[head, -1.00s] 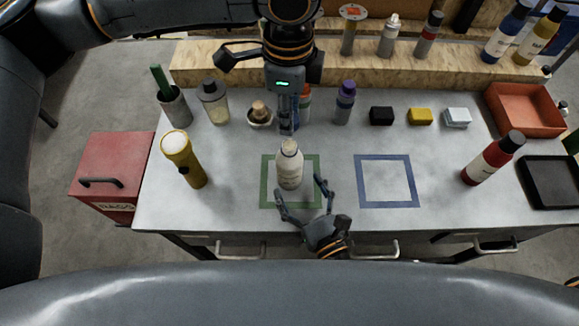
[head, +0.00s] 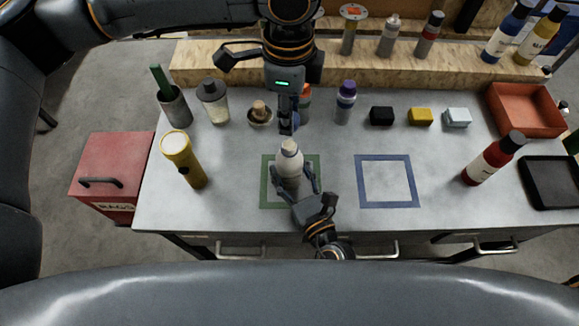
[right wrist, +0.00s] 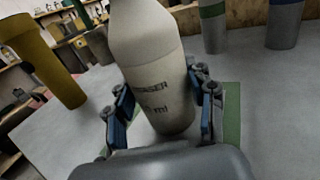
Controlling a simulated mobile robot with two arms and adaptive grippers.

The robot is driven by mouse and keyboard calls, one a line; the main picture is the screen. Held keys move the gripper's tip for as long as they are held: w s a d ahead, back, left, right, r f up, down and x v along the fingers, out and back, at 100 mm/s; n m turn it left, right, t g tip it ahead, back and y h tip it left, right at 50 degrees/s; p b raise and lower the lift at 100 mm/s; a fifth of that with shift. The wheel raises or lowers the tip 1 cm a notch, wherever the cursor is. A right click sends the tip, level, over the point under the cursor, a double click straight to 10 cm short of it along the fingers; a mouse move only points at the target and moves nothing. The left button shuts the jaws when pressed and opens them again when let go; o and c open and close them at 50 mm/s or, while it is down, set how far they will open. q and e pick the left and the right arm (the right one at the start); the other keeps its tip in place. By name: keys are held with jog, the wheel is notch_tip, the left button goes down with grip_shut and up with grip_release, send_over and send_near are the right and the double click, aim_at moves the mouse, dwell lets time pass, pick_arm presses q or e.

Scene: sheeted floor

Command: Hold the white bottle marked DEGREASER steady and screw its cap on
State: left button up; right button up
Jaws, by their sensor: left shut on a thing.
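The white DEGREASER bottle (head: 289,165) stands upright within the green square outline (head: 265,183) on the grey bench. In the right wrist view its body (right wrist: 152,75) fills the middle, with part of the label lettering showing. My right gripper (head: 297,182) has one finger on each side of the bottle, very close to its wall. I cannot tell whether both pads touch it. My left gripper (head: 288,128) points down just behind and above the bottle's top. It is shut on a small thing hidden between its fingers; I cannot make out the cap.
A yellow flashlight (head: 183,160) stands to the left, and a red bottle (head: 490,160) to the right. Behind are a bottle with a purple cap (head: 345,103), small blocks (head: 420,116) and an orange tray (head: 522,108). The blue square outline (head: 386,202) is empty.

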grip_shut()
pick_arm(q)
send_over(289, 145)
jog(key=shift+f, duration=2.5)
jog(key=shift+f, duration=0.85)
jog(key=shift+f, duration=0.55)
